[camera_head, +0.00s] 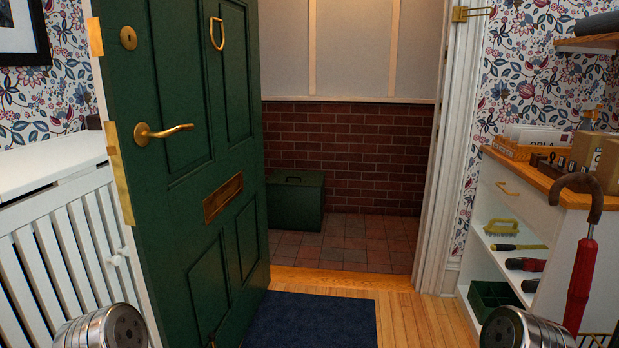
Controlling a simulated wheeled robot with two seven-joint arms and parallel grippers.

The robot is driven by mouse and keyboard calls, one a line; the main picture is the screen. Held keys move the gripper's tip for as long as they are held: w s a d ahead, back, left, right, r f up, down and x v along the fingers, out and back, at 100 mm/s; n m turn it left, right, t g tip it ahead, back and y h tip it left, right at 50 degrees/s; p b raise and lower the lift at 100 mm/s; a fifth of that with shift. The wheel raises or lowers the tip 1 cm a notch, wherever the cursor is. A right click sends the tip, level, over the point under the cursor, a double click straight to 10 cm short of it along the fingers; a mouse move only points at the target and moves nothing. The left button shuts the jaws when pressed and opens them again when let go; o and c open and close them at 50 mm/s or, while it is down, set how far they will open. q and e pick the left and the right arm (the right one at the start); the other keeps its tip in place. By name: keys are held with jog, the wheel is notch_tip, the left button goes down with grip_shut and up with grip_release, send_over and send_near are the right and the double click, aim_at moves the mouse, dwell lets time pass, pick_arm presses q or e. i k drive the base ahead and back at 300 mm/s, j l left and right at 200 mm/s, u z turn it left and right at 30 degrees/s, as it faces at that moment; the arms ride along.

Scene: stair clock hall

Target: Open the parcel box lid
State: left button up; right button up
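The parcel box (296,207) is a dark green box on the tiled porch floor, against the brick wall beyond the open door. Its lid (305,178) looks shut, with a small dark handle (293,179) on top. The door's edge hides part of the box's left side. My two arms show only as round metal links at the bottom left and bottom right corners. Both grippers are out of view, and nothing of mine is near the box.
The green front door (190,150) stands open on the left, beside a white radiator cover (60,230). A blue mat (312,320) lies inside the threshold (340,281). A shelf unit (525,215) with a red umbrella (583,270) stands right. The doorway is clear.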

aim_at(296, 175)
jog(key=i+z, duration=0.2)
jog(key=i, duration=3.5)
